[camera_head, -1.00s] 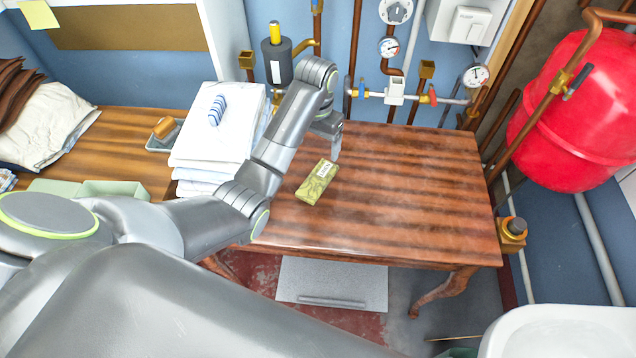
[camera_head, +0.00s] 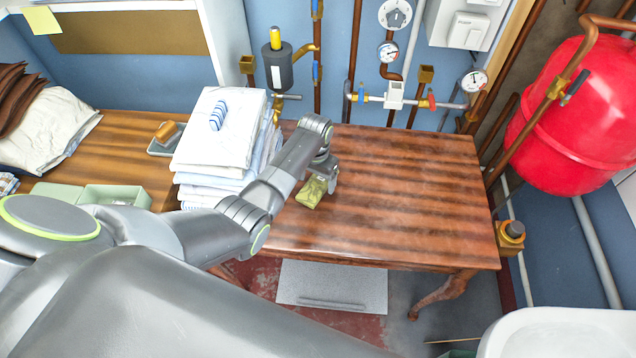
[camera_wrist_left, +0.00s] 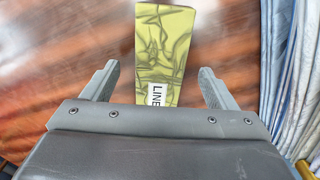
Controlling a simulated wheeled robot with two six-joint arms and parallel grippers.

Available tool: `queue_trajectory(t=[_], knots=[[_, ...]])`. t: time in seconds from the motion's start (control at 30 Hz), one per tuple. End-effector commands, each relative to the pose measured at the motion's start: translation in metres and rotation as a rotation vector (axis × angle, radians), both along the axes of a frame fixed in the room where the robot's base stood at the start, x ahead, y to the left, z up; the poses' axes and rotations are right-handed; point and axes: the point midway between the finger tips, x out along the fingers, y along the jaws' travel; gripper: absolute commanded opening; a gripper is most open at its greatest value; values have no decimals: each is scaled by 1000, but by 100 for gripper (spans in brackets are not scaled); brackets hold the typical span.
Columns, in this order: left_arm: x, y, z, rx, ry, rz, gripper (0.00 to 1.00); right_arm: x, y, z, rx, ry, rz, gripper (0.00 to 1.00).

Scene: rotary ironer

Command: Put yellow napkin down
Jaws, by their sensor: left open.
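The yellow napkin (camera_head: 310,193) looks like a flat olive-yellow rectangle with a creased pattern. It lies on the left part of the wooden table (camera_head: 410,205). My left gripper (camera_head: 329,184) is low over its far end and hides part of it. In the left wrist view, the napkin (camera_wrist_left: 167,45) shows a white label with dark letters, partly cut off by the gripper body. The open left fingers (camera_wrist_left: 160,80) stand on either side of the napkin's near end, with a gap to each edge. My right gripper is out of view.
A tall stack of white folded cloths (camera_head: 215,150) stands just left of my left forearm. A dark cylinder (camera_head: 277,65), pipes and gauges line the wall behind. A red tank (camera_head: 570,100) is at the right. The table's middle and right are clear.

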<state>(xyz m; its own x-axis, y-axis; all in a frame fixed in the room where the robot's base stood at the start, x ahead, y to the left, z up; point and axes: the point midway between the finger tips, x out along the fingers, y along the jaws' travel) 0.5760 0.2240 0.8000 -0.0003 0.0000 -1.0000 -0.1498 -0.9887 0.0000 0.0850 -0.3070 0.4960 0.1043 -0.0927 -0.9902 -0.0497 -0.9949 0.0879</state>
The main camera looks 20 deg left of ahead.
Motion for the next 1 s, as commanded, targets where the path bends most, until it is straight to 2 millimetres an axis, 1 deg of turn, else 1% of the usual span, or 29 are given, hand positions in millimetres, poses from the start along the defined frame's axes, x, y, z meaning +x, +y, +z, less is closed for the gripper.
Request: queue_trajectory(t=[0.03,0.17,0.43,0.47,0.8,0.83,0.87,1.0], knots=[[0,0,-7,0,3,0,80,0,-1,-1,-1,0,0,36],[0,0,-15,0,1,0,80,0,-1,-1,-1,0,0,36],[0,0,-17,0,-1,0,80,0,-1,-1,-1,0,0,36],[0,0,-17,0,-1,0,77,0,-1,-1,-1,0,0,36],[0,0,-17,0,0,0,33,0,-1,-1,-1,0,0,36],[0,0,-17,0,-1,0,32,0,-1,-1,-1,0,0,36],[0,0,-17,0,-1,0,28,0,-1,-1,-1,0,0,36],[0,0,-17,0,-1,0,28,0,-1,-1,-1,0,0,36]])
